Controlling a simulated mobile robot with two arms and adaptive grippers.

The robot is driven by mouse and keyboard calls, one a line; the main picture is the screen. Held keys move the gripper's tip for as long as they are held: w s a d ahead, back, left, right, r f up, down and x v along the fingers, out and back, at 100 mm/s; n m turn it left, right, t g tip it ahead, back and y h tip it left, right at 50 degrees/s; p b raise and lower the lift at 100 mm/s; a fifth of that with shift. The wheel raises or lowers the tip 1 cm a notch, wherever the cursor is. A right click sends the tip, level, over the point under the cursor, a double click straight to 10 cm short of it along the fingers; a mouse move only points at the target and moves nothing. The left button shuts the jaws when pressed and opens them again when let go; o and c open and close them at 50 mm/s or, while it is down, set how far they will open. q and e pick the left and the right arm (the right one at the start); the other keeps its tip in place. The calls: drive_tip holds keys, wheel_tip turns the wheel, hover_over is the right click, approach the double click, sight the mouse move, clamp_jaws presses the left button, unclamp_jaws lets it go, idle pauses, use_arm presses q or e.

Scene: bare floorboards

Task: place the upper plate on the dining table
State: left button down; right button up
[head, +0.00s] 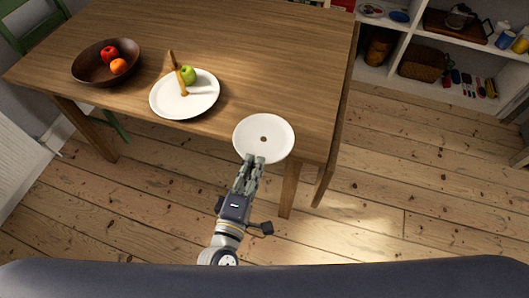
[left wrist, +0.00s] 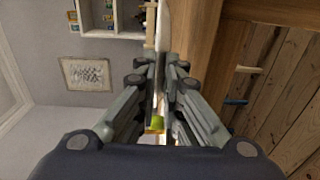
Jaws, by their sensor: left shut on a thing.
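A white plate (head: 278,135) with a small brown spot at its middle is at the front right corner of the wooden dining table (head: 250,55). My left gripper (head: 254,160) is shut on the plate's near rim. In the left wrist view the plate (left wrist: 162,45) shows edge-on as a thin white strip between the fingers. I cannot tell whether it touches the tabletop or is held just above it. My right gripper is in neither view.
A second white plate (head: 170,103) holds a green apple (head: 188,75) and a yellow-brown thing, left of the held plate. A dark bowl (head: 88,66) with red and orange fruit stands farther left. White shelves (head: 405,40) stand at the back right. The table's far part is clear.

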sight(263, 150)
use_arm(q)
drive_tip(key=x, duration=0.3)
drive_tip(key=d+x, duration=0.1)
drive_tip(key=x, duration=0.2)
drive_tip(key=shift+s+a+f, duration=0.1)
drive_tip(key=shift+s+f, duration=0.05)
drive_tip(key=shift+f, duration=0.05)
wheel_tip(263, 150, down, 3)
drive_tip(key=shift+f, duration=0.2)
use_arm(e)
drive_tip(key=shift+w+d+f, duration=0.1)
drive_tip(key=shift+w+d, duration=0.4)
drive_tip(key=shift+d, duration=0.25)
use_arm(q)
drive_tip(key=shift+f+b, duration=0.15)
drive_tip(key=shift+b, duration=0.2)
drive_tip(key=c, duration=1.7)
unclamp_jaws()
drive_tip(key=shift+f, duration=0.1)
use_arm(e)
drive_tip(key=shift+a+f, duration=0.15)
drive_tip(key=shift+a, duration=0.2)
